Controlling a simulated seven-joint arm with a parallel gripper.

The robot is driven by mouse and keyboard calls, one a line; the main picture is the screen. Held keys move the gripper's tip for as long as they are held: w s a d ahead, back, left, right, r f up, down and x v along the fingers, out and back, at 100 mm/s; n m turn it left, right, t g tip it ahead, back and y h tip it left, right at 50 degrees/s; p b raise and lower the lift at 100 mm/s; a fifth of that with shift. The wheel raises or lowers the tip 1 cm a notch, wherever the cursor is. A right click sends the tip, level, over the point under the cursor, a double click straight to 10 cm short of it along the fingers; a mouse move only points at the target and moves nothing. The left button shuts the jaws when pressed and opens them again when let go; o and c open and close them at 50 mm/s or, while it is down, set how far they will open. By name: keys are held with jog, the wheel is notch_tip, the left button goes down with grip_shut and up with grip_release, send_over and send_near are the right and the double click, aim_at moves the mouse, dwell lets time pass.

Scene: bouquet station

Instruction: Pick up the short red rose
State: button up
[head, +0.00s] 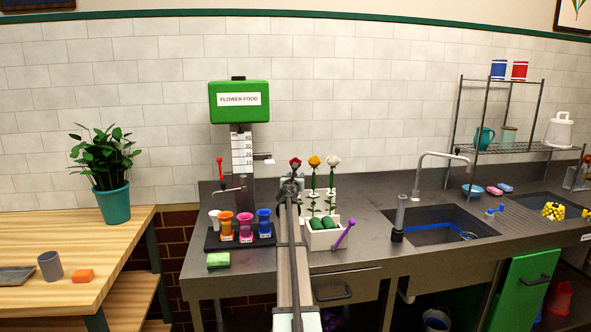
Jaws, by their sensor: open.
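A red rose (295,162) stands at the left of a row of three flowers, beside an orange-yellow rose (314,162) and a white rose (333,161). The flowers rise at a white planter box (325,240) on the grey counter. My arm reaches from the bottom centre toward the flowers. My gripper (290,184) is at its far end, just below the red bloom in the picture. It is open, and its fingers are small and dark here. It hides most of the red rose's stem, so I cannot tell whether they touch.
A dark tray (212,243) with several coloured cups stands left of the planter, under the green flower food dispenser (240,102). A purple-handled tool (345,233) leans at the planter's right. A green sponge (218,260) lies in front of the tray. The sink (440,222) is further right.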

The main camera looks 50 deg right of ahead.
jog(key=shift+x, duration=0.95)
jog(key=shift+c, duration=0.4)
jog(key=shift+s, duration=0.1)
jog(key=c, duration=0.7)
